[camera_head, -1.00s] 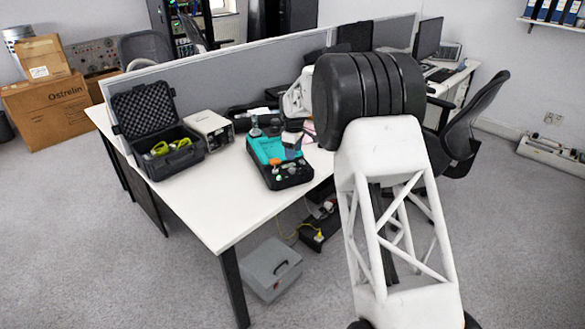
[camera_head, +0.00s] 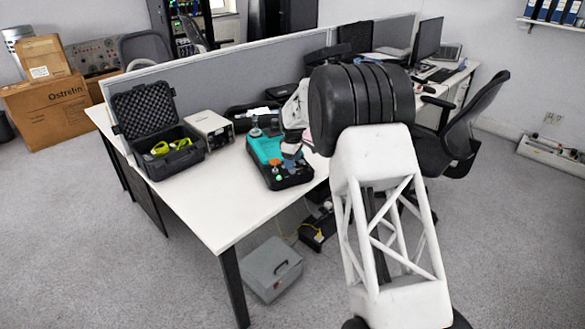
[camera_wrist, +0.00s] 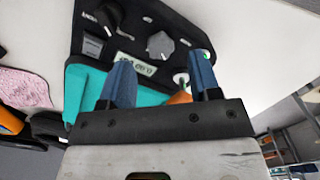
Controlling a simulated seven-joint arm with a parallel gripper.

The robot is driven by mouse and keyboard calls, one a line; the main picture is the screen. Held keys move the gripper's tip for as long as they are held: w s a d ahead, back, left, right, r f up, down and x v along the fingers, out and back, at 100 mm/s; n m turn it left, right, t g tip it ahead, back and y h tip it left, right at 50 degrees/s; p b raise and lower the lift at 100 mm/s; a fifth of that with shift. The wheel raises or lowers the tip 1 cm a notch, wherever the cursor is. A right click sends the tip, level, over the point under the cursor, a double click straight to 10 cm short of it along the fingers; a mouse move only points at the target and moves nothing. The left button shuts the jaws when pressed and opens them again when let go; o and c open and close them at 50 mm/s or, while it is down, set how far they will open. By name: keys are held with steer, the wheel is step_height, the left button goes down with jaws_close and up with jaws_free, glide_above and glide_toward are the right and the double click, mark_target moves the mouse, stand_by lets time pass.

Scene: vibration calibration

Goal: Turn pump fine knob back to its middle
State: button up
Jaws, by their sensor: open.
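The teal and black calibrator (camera_head: 266,150) lies on the white table. A small pale knob (camera_wrist: 181,78) stands near the right fingertip, beside an orange part (camera_wrist: 180,97). I cannot tell which knob is the pump fine knob. My gripper (camera_wrist: 161,75) is open, its two blue fingers apart and pointing at the panel. In the head view the gripper (camera_head: 291,153) is over the calibrator's right side.
An open black case (camera_head: 173,160) with yellow-green items and a beige box (camera_head: 211,130) stand left of the calibrator. A grey divider (camera_head: 220,78) runs behind the table. The table's front left is bare. A pink patterned item (camera_wrist: 25,87) shows in the wrist view.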

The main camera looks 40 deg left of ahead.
steer(key=shift+f, duration=1.75)
steer(key=shift+c, duration=0.5)
steer(key=c, duration=0.8)
steer(key=shift+m, duration=0.4)
steer(key=m, duration=1)
steer(key=shift+s+m, duration=0.1)
steer(key=shift+m, duration=0.2)
